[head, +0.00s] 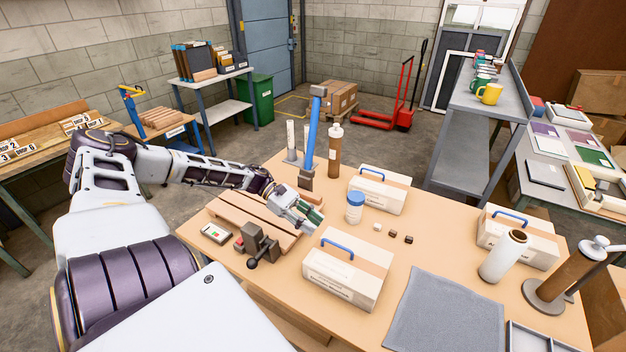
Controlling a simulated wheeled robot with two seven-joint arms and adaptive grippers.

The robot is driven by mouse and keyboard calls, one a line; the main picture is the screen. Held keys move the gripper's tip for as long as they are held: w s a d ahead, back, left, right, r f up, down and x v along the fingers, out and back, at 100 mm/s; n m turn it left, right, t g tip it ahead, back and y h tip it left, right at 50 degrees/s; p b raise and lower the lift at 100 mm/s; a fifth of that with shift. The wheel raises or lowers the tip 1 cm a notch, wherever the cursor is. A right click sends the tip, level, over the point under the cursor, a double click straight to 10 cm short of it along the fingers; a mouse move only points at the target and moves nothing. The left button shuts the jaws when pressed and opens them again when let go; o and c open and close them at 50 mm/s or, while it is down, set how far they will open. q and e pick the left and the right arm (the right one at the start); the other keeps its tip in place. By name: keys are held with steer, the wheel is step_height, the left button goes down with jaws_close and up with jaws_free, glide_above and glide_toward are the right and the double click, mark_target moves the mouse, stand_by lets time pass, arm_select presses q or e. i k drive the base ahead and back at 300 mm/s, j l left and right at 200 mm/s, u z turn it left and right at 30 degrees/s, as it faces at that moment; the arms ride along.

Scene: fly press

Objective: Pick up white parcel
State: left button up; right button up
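Three whitish box-shaped parcels with tan bands and blue handles stand on the workbench. The nearest white parcel (345,275) is at the front middle, another white parcel (379,190) is behind it, and a third white parcel (517,238) is at the right. I cannot tell which one the task names. My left gripper (308,226) is above the bench, behind and left of the nearest parcel and apart from its handle. I see nothing held in it, but its finger gap is unclear. My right gripper is out of view.
Close to my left gripper are a wooden slatted block (243,213), a dark vise-like tool (259,244) and a blue-levered press (311,140). A white-and-blue jar (355,207), small cubes (393,233) and a white roll (503,256) stand around. A grey mat (447,312) lies bare.

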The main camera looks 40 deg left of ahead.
mark_target(355, 270)
steer(key=k+j, duration=0.1)
steer(key=j, duration=0.85)
steer(key=k+j, duration=0.15)
steer(key=j, duration=0.35)
